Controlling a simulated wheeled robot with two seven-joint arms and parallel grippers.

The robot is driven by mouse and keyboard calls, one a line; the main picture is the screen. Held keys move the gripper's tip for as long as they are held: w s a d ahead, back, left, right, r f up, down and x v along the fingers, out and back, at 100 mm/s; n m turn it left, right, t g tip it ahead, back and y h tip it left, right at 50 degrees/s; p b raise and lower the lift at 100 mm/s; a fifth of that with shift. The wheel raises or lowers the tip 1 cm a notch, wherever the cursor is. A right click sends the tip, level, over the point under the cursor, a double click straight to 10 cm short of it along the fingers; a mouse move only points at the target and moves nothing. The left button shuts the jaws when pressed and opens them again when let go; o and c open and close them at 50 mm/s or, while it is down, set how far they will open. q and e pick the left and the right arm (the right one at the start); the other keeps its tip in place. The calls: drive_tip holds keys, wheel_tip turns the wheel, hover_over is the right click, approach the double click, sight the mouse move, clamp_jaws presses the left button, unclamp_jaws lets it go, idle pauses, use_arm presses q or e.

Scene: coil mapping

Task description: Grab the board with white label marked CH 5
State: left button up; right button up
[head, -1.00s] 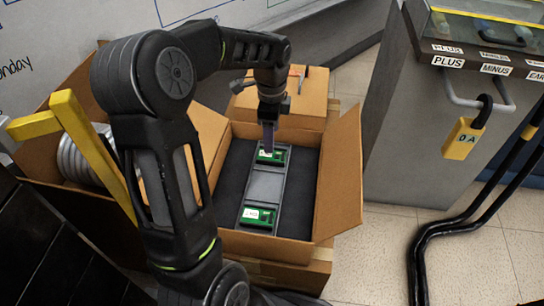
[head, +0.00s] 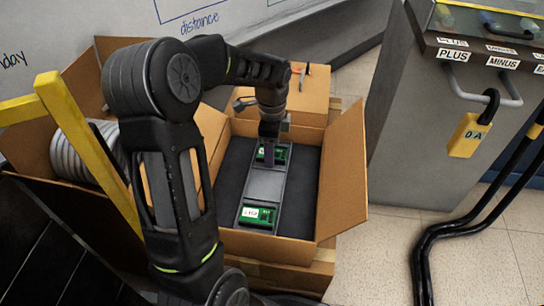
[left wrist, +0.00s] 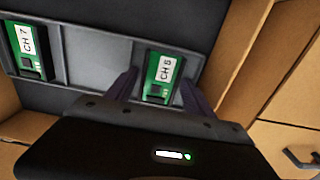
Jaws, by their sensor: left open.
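A green board with a white label that appears to read CH 5 (left wrist: 164,75) lies in a grey tray (head: 265,185), at the tray's far end in the head view (head: 281,154). My left gripper (head: 269,157) points down at it. In the left wrist view my left gripper (left wrist: 160,88) is open, with one finger on each side of this board. I cannot tell whether the fingers touch it. A second green board, labelled CH 7 (left wrist: 30,48), lies at the tray's near end in the head view (head: 258,216). My right gripper is out of view.
The tray lies on dark foam in an open cardboard box, whose right flap (head: 343,170) stands out. Another box (head: 305,92) stands behind. A yellow frame (head: 85,135) and a coiled hose (head: 72,153) are at left. A grey cabinet (head: 420,140) is at right.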

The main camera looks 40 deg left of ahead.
use_arm(q)
drive_tip(key=shift+r, duration=0.1)
drive_tip(key=shift+c, duration=0.5)
drive_tip(key=c, duration=1)
drive_tip(key=shift+r, duration=0.1)
wheel_tip(320, 180, up, 10)
drive_tip(key=p, duration=0.4)
